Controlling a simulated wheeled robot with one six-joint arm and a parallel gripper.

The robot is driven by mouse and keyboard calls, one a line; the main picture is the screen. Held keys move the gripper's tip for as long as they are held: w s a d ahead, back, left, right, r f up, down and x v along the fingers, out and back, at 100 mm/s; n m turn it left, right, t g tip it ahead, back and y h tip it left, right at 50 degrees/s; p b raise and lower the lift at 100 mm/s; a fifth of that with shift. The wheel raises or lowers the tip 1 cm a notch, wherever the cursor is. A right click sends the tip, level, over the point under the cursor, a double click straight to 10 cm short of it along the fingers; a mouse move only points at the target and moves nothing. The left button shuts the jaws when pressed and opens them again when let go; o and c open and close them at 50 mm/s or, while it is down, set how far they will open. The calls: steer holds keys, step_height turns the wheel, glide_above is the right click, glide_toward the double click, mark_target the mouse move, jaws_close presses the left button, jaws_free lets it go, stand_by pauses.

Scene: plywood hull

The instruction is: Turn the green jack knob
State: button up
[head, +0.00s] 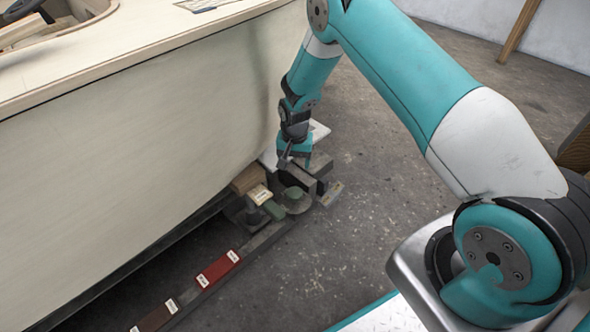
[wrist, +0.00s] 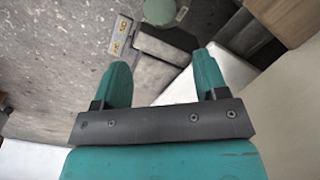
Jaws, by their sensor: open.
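The green jack knob (head: 295,196) is a round, dull green disc low beside the hull's bottom edge in the head view. In the wrist view the knob (wrist: 159,11) is at the top edge, partly cut off by the frame. My gripper (head: 294,163) points down just behind the knob in the head view, above grey blocks. In the wrist view my gripper (wrist: 161,75) has its two teal fingers spread apart with nothing between them. The knob lies beyond the fingertips, not between them.
The pale plywood hull (head: 150,130) stands close on the left. A grey rail with a red labelled block (head: 218,270) runs along the floor below it. A plate with yellow labels (head: 332,193) lies right of the knob. The concrete floor (head: 385,190) to the right is clear.

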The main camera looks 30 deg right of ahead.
steer(key=shift+r, duration=1.5)
steer(key=s+a+r+n+y, duration=0.1)
steer(key=s+a+r+n, duration=0.3)
steer(key=r, duration=0.8)
steer(key=s+a+r+n+y, duration=0.1)
steer(key=s+a+r+n, duration=0.1)
steer(key=s+a+r, duration=0.65)
steer(key=s+r+n+y, duration=0.1)
steer(key=s+r+n, duration=0.3)
steer(key=s+r, duration=0.45)
steer(key=s+r+n+y, duration=0.1)
steer(key=s+r+n, duration=0.35)
steer(key=s, duration=0.65)
step_height(320, 180, up, 35)
steer(key=p, duration=3.5)
steer(key=shift+a+m, duration=0.4)
steer(key=shift+m, duration=0.05)
